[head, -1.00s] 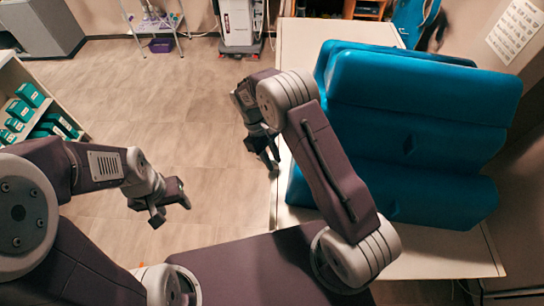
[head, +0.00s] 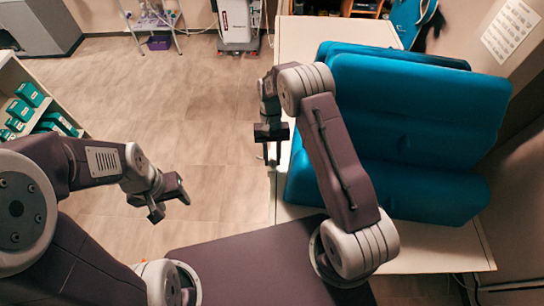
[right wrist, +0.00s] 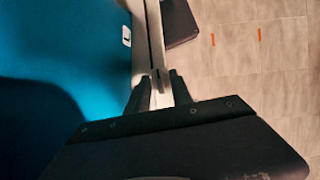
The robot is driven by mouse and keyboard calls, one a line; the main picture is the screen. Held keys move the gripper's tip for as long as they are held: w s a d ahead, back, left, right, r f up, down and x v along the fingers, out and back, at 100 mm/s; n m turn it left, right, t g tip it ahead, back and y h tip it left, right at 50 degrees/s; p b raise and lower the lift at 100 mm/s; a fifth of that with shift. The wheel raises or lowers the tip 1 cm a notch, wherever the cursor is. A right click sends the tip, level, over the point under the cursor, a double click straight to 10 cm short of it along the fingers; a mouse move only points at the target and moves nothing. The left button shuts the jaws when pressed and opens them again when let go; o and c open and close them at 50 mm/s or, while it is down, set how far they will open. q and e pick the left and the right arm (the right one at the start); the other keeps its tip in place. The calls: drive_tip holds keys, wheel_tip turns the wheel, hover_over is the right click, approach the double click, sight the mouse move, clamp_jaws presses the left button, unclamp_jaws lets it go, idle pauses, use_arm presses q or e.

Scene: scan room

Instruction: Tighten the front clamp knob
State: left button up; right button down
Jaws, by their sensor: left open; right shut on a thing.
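My right gripper (head: 272,157) is at the left edge of the pale table (head: 297,45) in the head view, pointing down. It is shut on a small part at that edge, which I take to be the front clamp knob; the fingers and wrist mostly hide it. In the right wrist view the two fingertips (right wrist: 160,88) stand on either side of a pale slotted rail (right wrist: 153,40). My left gripper (head: 172,205) is open and empty over the floor, well away from the table.
Large blue padded blocks (head: 420,110) cover much of the table, right of my right arm. A shelf with green boxes (head: 28,95) stands at the left. A white machine (head: 238,22) and a wheeled stand (head: 155,22) are at the back. The floor between is clear.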

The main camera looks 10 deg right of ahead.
drive_tip(key=shift+m+y, duration=0.3)
drive_tip(key=shift+m, duration=0.3)
drive_tip(key=c, duration=1.1)
unclamp_jaws()
drive_tip(key=shift+c, duration=0.2)
drive_tip(key=b+v, duration=0.1)
drive_tip(key=v, duration=0.8)
drive_tip(key=shift+s, duration=0.15)
